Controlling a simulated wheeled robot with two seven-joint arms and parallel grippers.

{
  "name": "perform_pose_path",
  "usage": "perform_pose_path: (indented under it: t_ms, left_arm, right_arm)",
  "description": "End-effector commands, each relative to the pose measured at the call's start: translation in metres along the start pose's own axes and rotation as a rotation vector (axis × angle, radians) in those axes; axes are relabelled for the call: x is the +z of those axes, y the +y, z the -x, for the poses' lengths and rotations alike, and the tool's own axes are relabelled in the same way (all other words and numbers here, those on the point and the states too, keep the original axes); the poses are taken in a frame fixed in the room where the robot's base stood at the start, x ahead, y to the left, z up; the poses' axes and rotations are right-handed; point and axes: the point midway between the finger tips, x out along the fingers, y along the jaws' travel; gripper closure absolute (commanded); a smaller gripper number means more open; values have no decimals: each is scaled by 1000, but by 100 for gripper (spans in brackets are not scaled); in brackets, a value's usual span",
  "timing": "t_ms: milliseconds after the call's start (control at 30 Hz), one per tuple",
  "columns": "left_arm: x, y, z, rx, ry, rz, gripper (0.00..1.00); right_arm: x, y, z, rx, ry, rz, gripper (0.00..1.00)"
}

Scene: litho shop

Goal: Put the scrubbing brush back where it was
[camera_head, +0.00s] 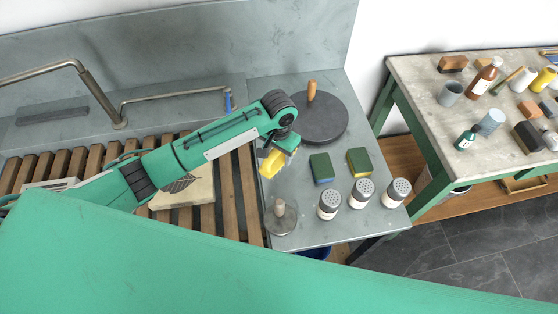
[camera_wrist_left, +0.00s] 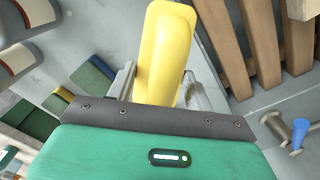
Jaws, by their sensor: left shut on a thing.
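My left gripper (camera_head: 276,150) is shut on a yellow, rounded, oblong object, which looks like the scrubbing brush (camera_head: 270,164). It is held over the grey worktop (camera_head: 320,229), near the right end of the wooden slats. In the left wrist view the brush (camera_wrist_left: 163,55) extends away between the fingers of the left gripper (camera_wrist_left: 158,85). I see no bristles, and I cannot tell whether the brush touches the worktop. My right gripper is not in view.
Two sponges (camera_head: 322,169) (camera_head: 360,162), several shakers (camera_head: 362,193), a metal-based tool (camera_head: 281,217) and a dark round slab (camera_head: 322,125) surround the held brush. The slatted rack (camera_head: 227,190) carries a pale stone (camera_head: 190,197). A crowded side table (camera_head: 420,85) stands right.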

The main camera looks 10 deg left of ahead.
Motion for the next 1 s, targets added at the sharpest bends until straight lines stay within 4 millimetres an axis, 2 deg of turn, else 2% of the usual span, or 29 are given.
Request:
perform_pose_path:
  t_ms: [100, 267, 500, 900, 933, 1000]
  left_arm:
    - [0, 0, -16, -1, -1, 0, 69]
    - [0, 0, -29, -1, -1, -1, 69]
    - [0, 0, -59, -1, 0, 0, 69]
    - [0, 0, -65, 0, 1, -1, 69]
    - [0, 0, -65, 0, 2, -1, 42]
    - [0, 0, -65, 0, 1, -1, 28]
  right_arm:
    - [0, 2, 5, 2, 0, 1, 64]
    - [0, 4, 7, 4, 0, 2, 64]
    - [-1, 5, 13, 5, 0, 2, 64]
    - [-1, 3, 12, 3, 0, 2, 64]
    - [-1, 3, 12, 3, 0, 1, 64]
    - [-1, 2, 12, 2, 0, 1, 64]
